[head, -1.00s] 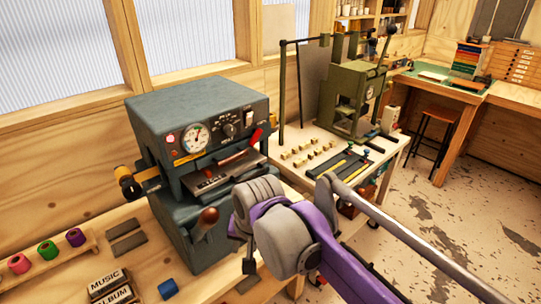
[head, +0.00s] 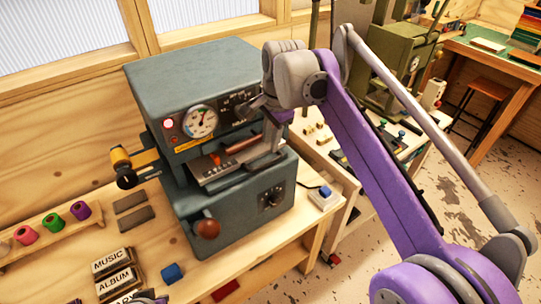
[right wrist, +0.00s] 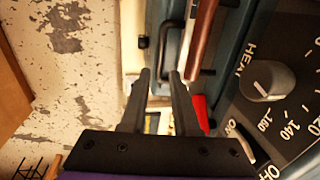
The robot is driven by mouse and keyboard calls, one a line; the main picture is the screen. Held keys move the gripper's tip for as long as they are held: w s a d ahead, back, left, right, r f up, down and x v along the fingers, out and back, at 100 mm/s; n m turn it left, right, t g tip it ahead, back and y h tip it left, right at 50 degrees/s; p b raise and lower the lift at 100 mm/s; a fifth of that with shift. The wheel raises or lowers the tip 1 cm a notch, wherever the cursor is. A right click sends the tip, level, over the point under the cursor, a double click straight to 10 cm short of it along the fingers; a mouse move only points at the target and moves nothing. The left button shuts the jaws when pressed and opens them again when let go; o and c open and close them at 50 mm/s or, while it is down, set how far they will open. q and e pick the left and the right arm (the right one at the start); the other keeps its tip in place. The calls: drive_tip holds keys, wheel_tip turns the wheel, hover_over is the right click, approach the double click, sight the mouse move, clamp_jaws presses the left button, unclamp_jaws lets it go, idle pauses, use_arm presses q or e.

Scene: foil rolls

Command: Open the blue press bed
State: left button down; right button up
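The blue press (head: 195,80) is a blue-grey machine with a round gauge, standing on the wooden bench. Its metal bed (head: 210,172) shows in the front opening, with a reddish-brown wooden bar (head: 243,144) above it. My right gripper (head: 272,140) is at the right side of the press front, pointing down, and hides part of the panel. In the right wrist view its two fingers (right wrist: 160,73) are apart with a narrow gap. The brown bar (right wrist: 202,40) and a black bracket (right wrist: 165,40) lie beyond them; contact cannot be told. My left gripper is not clearly visible.
A brown-knobbed lever (head: 207,228) sticks out at the press's lower front. A blue-topped switch box (head: 324,197) stands to its right. Type blocks (head: 115,281), a blue cube (head: 173,272) and coloured spools (head: 53,223) lie left and in front. A green press (head: 385,70) stands behind my right arm.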

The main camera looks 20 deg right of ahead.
sight(267, 162)
drive_tip(key=f, duration=0.2)
drive_tip(key=w+f, duration=0.1)
drive_tip(key=f, duration=0.5)
drive_tip(key=shift+w+a, duration=0.2)
drive_tip(key=shift+w, duration=0.1)
clamp_jaws()
idle(1.0)
